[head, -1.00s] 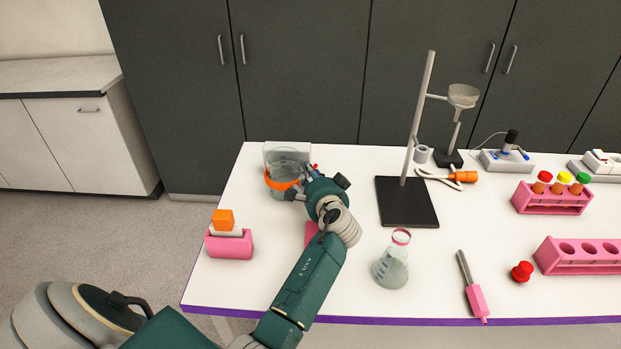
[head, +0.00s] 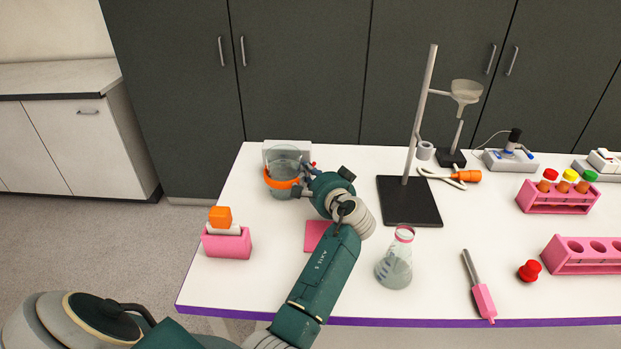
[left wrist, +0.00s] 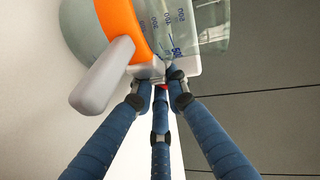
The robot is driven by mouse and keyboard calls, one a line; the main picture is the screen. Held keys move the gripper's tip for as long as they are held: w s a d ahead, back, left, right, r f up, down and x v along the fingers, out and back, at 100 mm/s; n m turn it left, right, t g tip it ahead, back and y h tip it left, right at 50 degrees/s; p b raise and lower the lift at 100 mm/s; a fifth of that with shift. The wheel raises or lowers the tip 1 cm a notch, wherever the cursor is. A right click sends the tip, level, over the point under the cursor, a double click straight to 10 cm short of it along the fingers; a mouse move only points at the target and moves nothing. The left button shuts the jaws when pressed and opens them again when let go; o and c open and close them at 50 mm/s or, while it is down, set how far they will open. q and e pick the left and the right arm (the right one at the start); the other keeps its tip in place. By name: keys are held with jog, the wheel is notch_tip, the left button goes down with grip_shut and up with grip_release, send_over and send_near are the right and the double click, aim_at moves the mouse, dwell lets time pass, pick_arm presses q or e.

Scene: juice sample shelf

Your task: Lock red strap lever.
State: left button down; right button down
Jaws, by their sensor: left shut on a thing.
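A clear glass beaker (head: 284,158) with an orange band (head: 278,183) around it stands at the table's back left. In the left wrist view the orange band (left wrist: 120,28) wraps the graduated glass (left wrist: 200,30), with a grey-white tab sticking out. My left gripper (head: 303,186) is at the beaker's right side. In the left wrist view its blue fingers (left wrist: 164,80) close together at a white block beside the band. A small red part, apparently the lever (left wrist: 162,87), shows between the fingertips, mostly hidden. My right gripper is not in view.
A conical flask (head: 396,262) stands right of my left forearm. A stand with a black base (head: 409,205) is behind it. A pink holder with an orange-topped item (head: 227,243) is at the left edge. Pink racks (head: 556,200) fill the right side.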

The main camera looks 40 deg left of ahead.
pick_arm(q)
jog(key=c, duration=2)
grip_release()
jog(key=shift+d, duration=0.1)
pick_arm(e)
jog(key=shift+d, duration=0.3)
